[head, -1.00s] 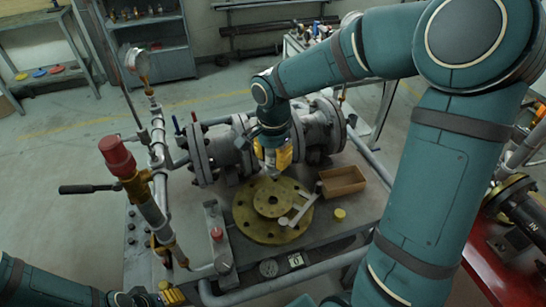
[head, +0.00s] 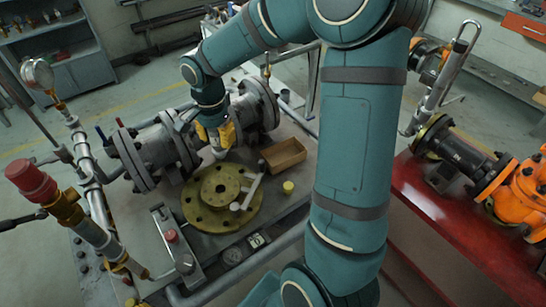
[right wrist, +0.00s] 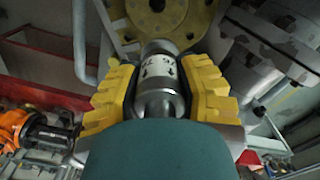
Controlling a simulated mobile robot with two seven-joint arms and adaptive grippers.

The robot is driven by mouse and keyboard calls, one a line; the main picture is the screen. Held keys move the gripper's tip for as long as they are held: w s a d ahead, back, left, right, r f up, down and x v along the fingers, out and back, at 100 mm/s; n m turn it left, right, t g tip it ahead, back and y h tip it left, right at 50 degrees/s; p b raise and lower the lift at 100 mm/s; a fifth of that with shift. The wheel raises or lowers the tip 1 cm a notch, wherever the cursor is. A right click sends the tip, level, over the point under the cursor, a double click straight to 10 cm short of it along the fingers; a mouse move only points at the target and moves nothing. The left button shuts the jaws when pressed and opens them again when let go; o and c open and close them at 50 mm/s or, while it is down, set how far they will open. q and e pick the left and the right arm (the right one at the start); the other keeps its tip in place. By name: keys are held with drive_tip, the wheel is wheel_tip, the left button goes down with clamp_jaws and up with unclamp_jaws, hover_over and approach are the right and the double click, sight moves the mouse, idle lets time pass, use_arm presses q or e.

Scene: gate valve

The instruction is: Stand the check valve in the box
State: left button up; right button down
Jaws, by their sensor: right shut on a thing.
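My right gripper (head: 217,140) has its yellow fingers shut on the check valve, a silver cylinder that shows in the right wrist view (right wrist: 157,75) with a pale band and dark arrow marks. In the head view its lower end (head: 220,153) hangs below the fingers, above the back edge of the round flange; any contact is unclear. The box (head: 284,155) is an open brown tray on the bench, right of the gripper, with no valve visible inside. A small yellow bit (head: 130,302) at the bottom edge may be my left gripper, mostly cut off.
The yellow-brown flange (head: 204,208) lies on the bench with a pale T-shaped tool (head: 249,192) on it. A small yellow cap (head: 288,187) sits before the box. Grey valve piping (head: 150,152) stands behind, and a red-topped valve (head: 30,182) rises at left.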

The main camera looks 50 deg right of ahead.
drive_tip(key=d+f+m+b, duration=0.25)
drive_tip(key=d+f, duration=0.35)
drive_tip(key=d, duration=0.6)
drive_tip(key=m+b, duration=0.2)
drive_tip(key=b, duration=0.2)
hover_over(284, 159)
wheel_tip(284, 159, down, 5)
wheel_tip(284, 159, down, 10)
drive_tip(key=shift+w+r+b, duration=0.15)
drive_tip(key=shift+b, duration=0.75)
drive_tip(key=c, duration=0.7)
unclamp_jaws()
drive_tip(key=shift+o, duration=0.2)
